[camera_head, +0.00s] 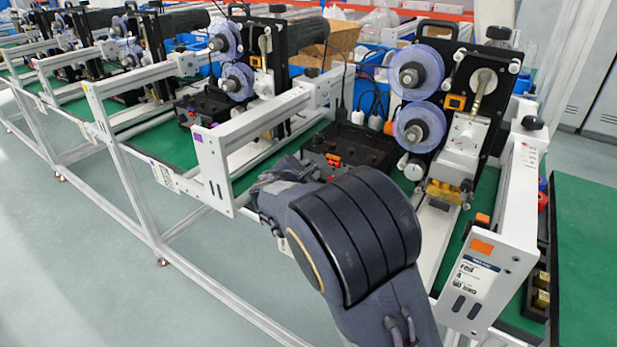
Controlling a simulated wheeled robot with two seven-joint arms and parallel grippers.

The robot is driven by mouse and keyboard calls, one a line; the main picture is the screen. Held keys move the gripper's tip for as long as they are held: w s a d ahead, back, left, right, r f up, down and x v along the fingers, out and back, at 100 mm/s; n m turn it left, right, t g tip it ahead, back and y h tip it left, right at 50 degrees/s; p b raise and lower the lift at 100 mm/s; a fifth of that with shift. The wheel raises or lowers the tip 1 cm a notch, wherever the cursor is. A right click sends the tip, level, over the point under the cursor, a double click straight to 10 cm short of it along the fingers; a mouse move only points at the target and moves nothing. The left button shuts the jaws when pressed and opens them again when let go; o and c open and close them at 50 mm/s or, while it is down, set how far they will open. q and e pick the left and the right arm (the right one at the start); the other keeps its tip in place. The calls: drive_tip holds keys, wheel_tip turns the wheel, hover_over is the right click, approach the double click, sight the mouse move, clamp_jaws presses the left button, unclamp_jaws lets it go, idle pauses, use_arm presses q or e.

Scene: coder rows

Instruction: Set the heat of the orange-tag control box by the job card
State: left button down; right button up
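An orange tag (482,246) is on the white end panel (508,235) of the nearest coder, at the right. A printed card (474,280) sits below the tag; its small text is not clearly readable. A black control box (372,147) with red and orange controls (333,159) stands on the green bench left of that coder's blue reels. My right arm reaches up from the bottom and covers the area in front of this box. Its gripper (272,195) is mostly hidden behind the wrist, so its opening does not show. My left gripper is out of view.
A purple tag (197,138) marks the neighbouring coder's white panel, with another black control box (207,108) behind it. More coders continue to the far left. White frame rails edge the green bench (168,145). Green surface (585,255) lies clear at the right.

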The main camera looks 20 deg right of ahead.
drive_tip(key=o, duration=0.7)
drive_tip(key=shift+p+v, duration=0.3)
drive_tip(key=shift+v, duration=3.65)
